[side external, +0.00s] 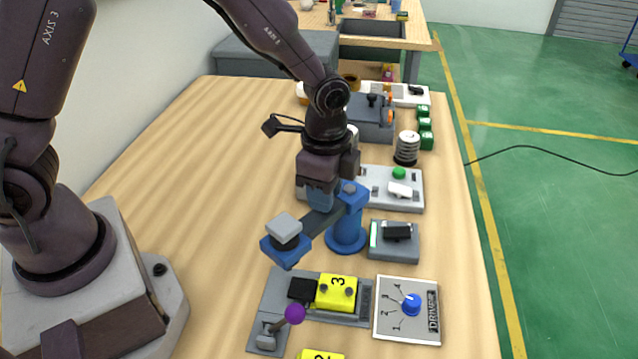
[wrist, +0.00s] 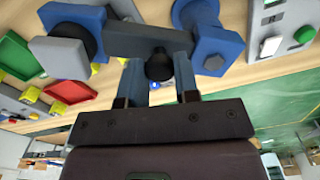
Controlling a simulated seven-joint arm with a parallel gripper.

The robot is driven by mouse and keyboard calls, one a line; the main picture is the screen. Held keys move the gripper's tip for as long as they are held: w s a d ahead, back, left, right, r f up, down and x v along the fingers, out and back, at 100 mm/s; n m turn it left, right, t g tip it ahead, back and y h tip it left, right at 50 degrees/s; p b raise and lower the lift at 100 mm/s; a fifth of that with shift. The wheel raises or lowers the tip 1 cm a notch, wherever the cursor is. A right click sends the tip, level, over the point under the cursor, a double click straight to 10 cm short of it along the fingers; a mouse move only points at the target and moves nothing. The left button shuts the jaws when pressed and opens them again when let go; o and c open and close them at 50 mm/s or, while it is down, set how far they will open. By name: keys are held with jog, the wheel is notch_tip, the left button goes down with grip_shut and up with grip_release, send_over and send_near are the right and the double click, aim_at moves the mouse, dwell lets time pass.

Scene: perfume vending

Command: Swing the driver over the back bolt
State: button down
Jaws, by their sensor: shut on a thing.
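The driver is a blue post (side external: 347,232) with a grey swing arm (side external: 322,222) and a blue head (side external: 287,252) with a light grey cap at its free end. My gripper (side external: 321,200) is shut on the black knob (wrist: 159,66) at the middle of this arm; the wrist view shows a finger on each side of it. A yellow block marked 3 (side external: 338,296) sits in a grey fixture (side external: 268,300) with two dark bolts on top. The driver head hangs beyond and left of these bolts, apart from them. In the wrist view, the head (wrist: 88,22) is at the left.
A purple-knobbed lever (side external: 294,314) stands at the fixture's front. A DRIVER dial panel (side external: 407,310) with a blue knob lies right of it. A grey switch box (side external: 394,240) and a button panel (side external: 392,188) stand near the post. The table's left half is clear.

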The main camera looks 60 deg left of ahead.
jog(key=shift+w+d+n, duration=0.3)
jog(key=shift+d+n, duration=0.35)
jog(key=shift+n, duration=0.65)
jog(key=shift+w+d+n, duration=0.3)
jog(key=shift+d+n, duration=0.35)
jog(key=shift+n, duration=0.65)
jog(key=c, duration=0.9)
grip_release()
jog(key=shift+o, duration=0.2)
jog(key=shift+r, duration=0.1)
notch_tip(320, 180, up, 13)
